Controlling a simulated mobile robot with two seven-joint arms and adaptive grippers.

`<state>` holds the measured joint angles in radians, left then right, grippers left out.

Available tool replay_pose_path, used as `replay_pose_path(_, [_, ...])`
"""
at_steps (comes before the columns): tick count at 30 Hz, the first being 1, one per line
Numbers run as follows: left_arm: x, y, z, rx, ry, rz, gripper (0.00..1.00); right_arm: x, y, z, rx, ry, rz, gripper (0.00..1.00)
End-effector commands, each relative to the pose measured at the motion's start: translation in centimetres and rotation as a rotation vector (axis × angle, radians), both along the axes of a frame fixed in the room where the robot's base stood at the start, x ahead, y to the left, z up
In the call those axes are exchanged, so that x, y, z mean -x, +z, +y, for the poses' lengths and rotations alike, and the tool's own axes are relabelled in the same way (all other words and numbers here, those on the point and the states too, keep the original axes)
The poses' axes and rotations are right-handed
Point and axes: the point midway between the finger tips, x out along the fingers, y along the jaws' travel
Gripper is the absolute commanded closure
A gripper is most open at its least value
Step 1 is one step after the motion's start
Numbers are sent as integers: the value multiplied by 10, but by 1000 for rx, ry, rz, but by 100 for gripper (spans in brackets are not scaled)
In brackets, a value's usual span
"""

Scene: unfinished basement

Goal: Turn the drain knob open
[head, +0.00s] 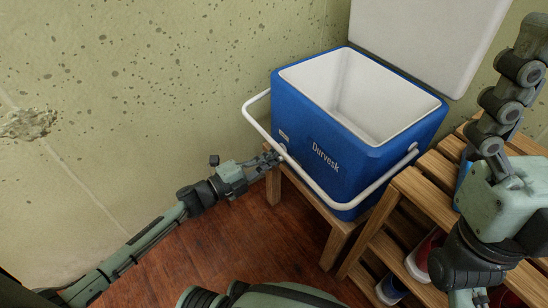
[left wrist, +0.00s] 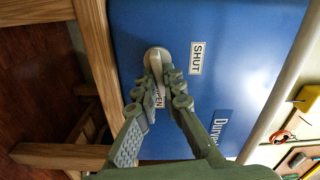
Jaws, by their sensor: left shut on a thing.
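A blue cooler (head: 295,125) stands with its white lid raised. In the left wrist view its blue side (left wrist: 240,45) carries a SHUT label (left wrist: 196,58) and an OPEN label (left wrist: 160,97), the latter partly covered by my gripper. The pale drain knob (left wrist: 153,56) has a round base, and its handle runs between my fingers toward the OPEN label. My left gripper (left wrist: 166,82) is shut on that handle; in the head view the gripper (head: 272,157) touches the cooler's side. My right gripper (head: 510,95) is raised at the right edge, seen side-on; its opening is unclear.
The cooler rests on a wooden stand (head: 335,240). Its white carry handle (head: 350,203) hangs across the front, close to my left gripper. A slatted wooden rack (head: 425,195) with shoes stands at right. A speckled wall (head: 150,80) rises behind; the floor (head: 215,245) at left is clear.

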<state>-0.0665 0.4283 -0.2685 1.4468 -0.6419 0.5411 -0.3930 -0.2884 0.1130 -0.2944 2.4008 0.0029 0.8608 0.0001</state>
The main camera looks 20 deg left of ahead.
Motion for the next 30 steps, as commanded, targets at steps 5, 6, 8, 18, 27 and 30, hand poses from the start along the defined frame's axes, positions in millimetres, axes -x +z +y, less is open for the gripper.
replay_pose_path(5, [1,-4,0,-83,-1,-62,100,3,3,1,16,4,-24,6])
replay_pose_path(6, [1,-4,0,-97,-1,-74,100,3,3,1,19,4,-25,6])
replay_pose_path(8, [1,-4,0,-116,-1,-88,100,2,3,2,22,5,-26,6])
replay_pose_path(18, [1,-4,0,-166,-1,-127,100,1,5,2,22,5,-38,6])
replay_pose_path(27, [1,-4,0,-168,-1,-127,100,1,5,2,23,5,-36,6])
replay_pose_path(30, [1,-4,0,-168,-1,-127,87,1,5,3,23,5,-35,6])
